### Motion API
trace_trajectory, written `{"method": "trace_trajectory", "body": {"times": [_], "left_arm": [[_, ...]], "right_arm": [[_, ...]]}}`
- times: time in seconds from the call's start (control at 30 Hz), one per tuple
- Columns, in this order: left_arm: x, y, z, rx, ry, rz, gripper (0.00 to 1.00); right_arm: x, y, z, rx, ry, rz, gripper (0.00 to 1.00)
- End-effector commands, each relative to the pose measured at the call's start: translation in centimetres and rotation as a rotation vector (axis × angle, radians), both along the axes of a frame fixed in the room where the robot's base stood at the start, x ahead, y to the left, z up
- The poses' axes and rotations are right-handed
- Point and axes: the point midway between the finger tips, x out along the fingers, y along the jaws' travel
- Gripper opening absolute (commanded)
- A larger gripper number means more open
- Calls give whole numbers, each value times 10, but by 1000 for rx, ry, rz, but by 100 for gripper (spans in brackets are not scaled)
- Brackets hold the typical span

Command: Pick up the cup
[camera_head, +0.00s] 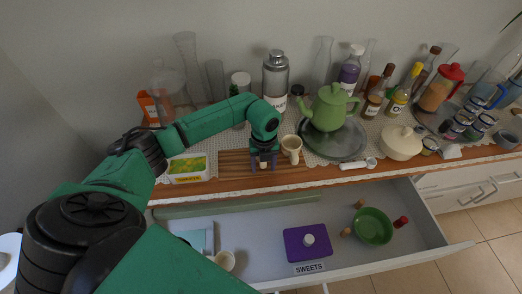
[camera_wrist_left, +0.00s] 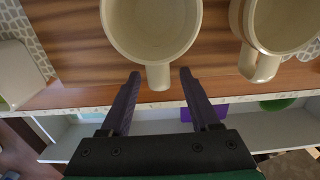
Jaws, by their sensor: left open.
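My left gripper (camera_head: 264,165) is open above the front edge of the wooden board on the counter. In the left wrist view its two dark fingers (camera_wrist_left: 160,75) point at a cream cup (camera_wrist_left: 152,25), with the cup's handle lying between the fingertips and a gap on each side. I cannot tell the exact height of the fingers. In the head view this cup is hidden behind my arm. A second cream cup (camera_head: 291,147) stands just right of the gripper; it also shows at the right of the left wrist view (camera_wrist_left: 280,22). My right gripper is not in view.
The open drawer (camera_head: 280,225) below holds another cup (camera_head: 224,260), a purple box (camera_head: 305,242) and a green bowl (camera_head: 373,226). A green teapot (camera_head: 329,108) on a tray (camera_head: 335,143) stands right of the cups. A yellow-green tub (camera_head: 188,168) is left. Bottles crowd the back.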

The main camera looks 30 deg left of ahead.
Motion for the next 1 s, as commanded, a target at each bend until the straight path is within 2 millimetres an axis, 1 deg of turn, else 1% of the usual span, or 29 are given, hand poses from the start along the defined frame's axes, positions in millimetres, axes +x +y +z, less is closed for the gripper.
{"method": "trace_trajectory", "body": {"times": [0.03, 0.07, 0.1, 0.17, 0.2, 0.57, 0.67, 0.73, 0.87, 0.97, 1.0], "left_arm": [[0, 0, 0, 0, 0, 0, 59], [0, 0, 0, 0, 0, 0, 47], [0, 0, 0, 0, 0, 0, 32], [0, 0, 0, 0, 0, 1, 9], [0, 0, 0, 0, 0, 1, 0], [1, 0, 2, 0, -1, 1, 0], [1, 0, 7, 0, -4, 1, 0], [1, 0, 15, 0, -3, 2, 0], [2, 0, 44, 0, -8, 0, 0], [3, 0, 79, -1, -11, 0, 0], [2, 0, 94, 0, -11, -1, 0]], "right_arm": [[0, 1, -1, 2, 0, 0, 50], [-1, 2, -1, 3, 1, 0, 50], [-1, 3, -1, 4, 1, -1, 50], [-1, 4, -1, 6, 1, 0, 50], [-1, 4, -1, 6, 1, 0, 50], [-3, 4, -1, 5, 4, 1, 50], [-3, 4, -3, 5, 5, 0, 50], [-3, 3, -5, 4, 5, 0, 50], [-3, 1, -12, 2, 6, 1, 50], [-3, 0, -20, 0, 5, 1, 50], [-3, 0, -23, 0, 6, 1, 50]]}}
